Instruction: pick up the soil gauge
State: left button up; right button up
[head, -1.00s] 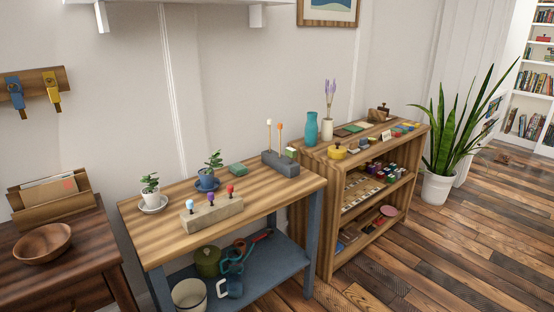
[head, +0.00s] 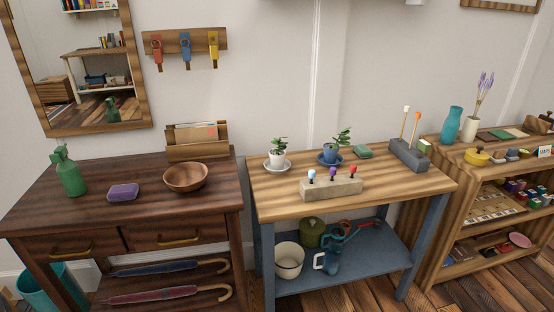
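No thing in the head view is plainly marked as the soil gauge, and I cannot tell which one it is. A pale block (head: 331,189) on the light wood bench holds three short pins with light blue, purple and red heads. Behind it to the right, a dark grey block (head: 408,155) holds two tall thin sticks, one white-topped (head: 405,111) and one orange-topped (head: 416,118). A small white-and-green item (head: 424,146) sits at this block's right end. Neither of my grippers is in view.
The bench (head: 275,199) also bears a white-potted plant (head: 278,150), a blue-potted plant (head: 333,150) and a green item (head: 362,151). Its front strip is clear. A dark table (head: 60,208) stands left, a shelf unit (head: 463,168) right. A watering can and pots are below.

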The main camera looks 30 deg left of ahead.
aim_at(424, 145)
jog(key=u, duration=0.1)
jog(key=i, duration=1.4)
jog(key=z, duration=0.85)
